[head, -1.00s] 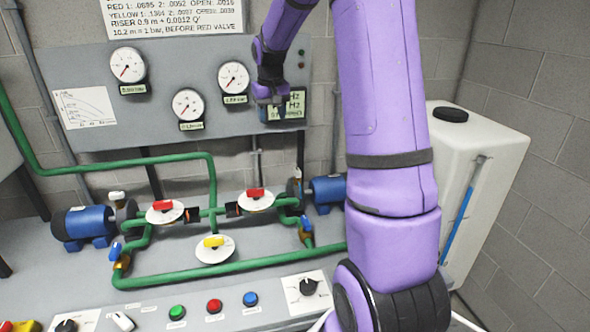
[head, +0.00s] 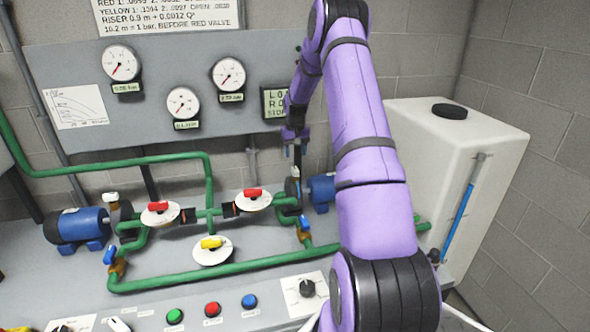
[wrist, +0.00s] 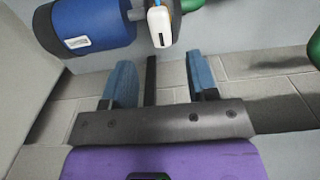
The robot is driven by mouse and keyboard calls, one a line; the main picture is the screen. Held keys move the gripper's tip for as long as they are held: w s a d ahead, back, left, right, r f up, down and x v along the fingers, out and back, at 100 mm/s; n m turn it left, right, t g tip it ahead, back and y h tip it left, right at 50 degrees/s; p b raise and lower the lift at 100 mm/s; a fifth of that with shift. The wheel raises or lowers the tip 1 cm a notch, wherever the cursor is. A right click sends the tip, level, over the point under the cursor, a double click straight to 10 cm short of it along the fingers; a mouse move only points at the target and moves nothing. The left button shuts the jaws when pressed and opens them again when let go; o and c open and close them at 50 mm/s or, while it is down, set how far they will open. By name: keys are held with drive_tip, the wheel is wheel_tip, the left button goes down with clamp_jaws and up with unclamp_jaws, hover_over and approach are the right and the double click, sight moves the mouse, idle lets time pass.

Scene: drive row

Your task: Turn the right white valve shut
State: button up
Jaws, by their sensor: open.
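The right white valve handle (wrist: 160,25) shows at the top of the wrist view, beside the blue right pump (wrist: 85,25). In the head view the handle (head: 295,172) is small and partly hidden by my gripper. My gripper (head: 297,150) points down just above it. In the wrist view the two blue fingers of my gripper (wrist: 160,80) are spread apart with nothing between them. The handle lies ahead of the fingertips, apart from them.
Green pipes (head: 180,278) carry two red valves (head: 252,194) and a yellow valve (head: 211,244). Another white valve (head: 110,198) is by the left pump (head: 78,226). A white tank (head: 440,150) stands right of my arm. The gauge panel (head: 150,100) is behind.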

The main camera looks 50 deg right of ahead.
sight(295, 169)
wheel_tip(295, 169, down, 8)
drive_tip(key=shift+r, duration=0.2)
drive_tip(key=c, duration=0.9)
